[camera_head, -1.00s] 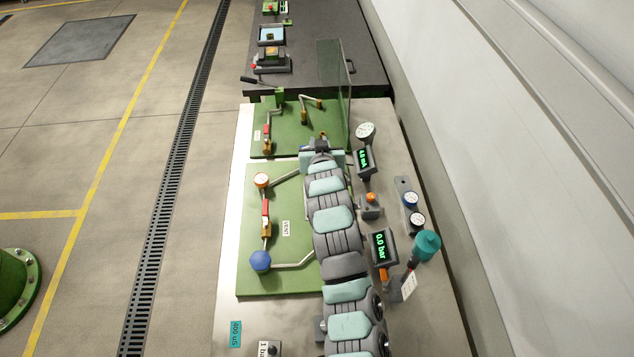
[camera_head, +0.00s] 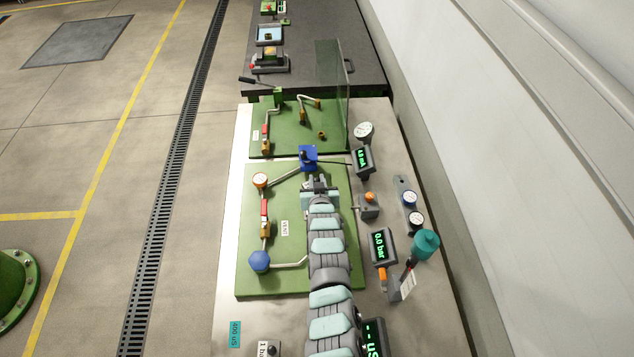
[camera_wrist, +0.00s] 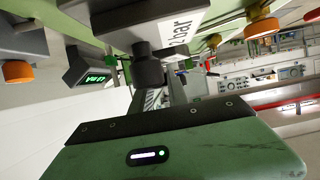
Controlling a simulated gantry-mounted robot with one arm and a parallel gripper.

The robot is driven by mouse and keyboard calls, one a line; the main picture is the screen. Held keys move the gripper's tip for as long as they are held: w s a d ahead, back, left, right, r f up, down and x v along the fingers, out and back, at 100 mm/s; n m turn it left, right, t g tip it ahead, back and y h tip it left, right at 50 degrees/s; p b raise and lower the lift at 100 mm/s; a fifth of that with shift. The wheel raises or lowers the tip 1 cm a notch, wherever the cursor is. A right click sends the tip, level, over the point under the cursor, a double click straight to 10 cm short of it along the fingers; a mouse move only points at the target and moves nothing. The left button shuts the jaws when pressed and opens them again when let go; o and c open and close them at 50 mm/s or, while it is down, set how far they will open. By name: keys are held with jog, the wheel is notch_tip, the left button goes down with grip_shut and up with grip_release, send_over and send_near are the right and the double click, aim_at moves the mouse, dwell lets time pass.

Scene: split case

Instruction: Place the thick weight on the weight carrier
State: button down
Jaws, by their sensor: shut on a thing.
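My gripper (camera_head: 319,184) is over the green board in the head view, seen from above and behind. In the wrist view the gripper (camera_wrist: 158,92) is shut on the dark knob of a thick grey weight (camera_wrist: 120,14). The weight has a white label ending in "bar". In the head view the gripper and arm largely hide the held weight. A smaller dark weight (camera_head: 271,349) with a black knob and a "1 b..." label stands at the bottom edge. I cannot pick out the weight carrier for certain; my arm covers part of the board.
A blue device (camera_head: 307,157) stands just beyond the gripper. A clear upright panel (camera_head: 332,95) stands further back. The green board (camera_head: 255,200) carries pipes and a blue knob (camera_head: 260,260). Gauges and a "0.0 bar" display (camera_head: 380,245) line the right side.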

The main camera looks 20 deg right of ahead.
jog(key=shift+w+d+r, duration=0.1)
jog(key=c, duration=1.3)
grip_release()
